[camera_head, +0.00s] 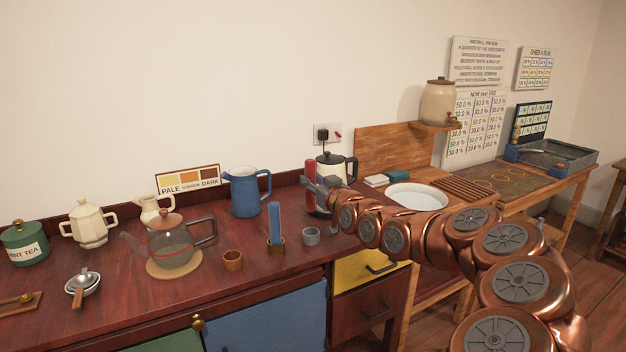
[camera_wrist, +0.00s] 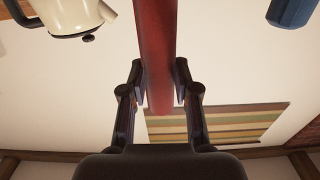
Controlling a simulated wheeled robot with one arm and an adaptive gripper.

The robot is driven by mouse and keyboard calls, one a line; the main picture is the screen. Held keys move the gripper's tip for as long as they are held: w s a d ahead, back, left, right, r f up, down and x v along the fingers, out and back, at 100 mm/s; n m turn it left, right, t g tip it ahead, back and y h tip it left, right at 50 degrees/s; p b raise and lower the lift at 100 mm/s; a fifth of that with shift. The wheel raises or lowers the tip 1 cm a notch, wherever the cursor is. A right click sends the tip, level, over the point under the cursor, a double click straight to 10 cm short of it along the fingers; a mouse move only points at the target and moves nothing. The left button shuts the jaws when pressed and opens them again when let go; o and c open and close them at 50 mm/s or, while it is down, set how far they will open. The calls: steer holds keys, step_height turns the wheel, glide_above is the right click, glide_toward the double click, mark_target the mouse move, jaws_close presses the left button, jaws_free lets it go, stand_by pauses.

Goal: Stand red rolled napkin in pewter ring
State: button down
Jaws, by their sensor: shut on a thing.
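The red rolled napkin (camera_wrist: 160,45) is between the fingers of my gripper (camera_wrist: 162,92) in the wrist view. In the head view, the red napkin (camera_head: 310,169) is upright at my gripper (camera_head: 318,188), in front of the white kettle. My gripper is shut on it. The grey pewter ring (camera_head: 311,237) stands empty on the dark red counter, below the napkin in the picture. A blue rolled napkin (camera_head: 275,221) stands upright in a brass-coloured ring (camera_head: 276,246) to its left. A brown, copper-like ring (camera_head: 233,261) stands empty further left.
A glass teapot (camera_head: 170,245) on a round mat and a blue jug (camera_head: 246,193) stand left of the rings. The white kettle (camera_head: 336,166) stands behind my gripper. A white basin (camera_head: 417,197) is to the right. The counter's front edge is close to the rings.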

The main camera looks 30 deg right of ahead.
mark_target(313, 209)
steer(key=shift+d+f+b, duration=0.1)
steer(key=shift+f+b, duration=0.35)
steer(key=shift+f, duration=1.8)
steer(key=shift+f+b, duration=1.7)
steer(key=shift+f, duration=0.3)
steer(key=c, duration=0.8)
jaws_free()
steer(key=shift+s, duration=0.15)
steer(key=shift+s+a, duration=0.15)
steer(key=shift+s, duration=1.8)
steer(key=shift+s+a, duration=0.2)
steer(key=shift+s, duration=1.8)
steer(key=shift+s+a, duration=0.15)
steer(key=shift+s, duration=1.8)
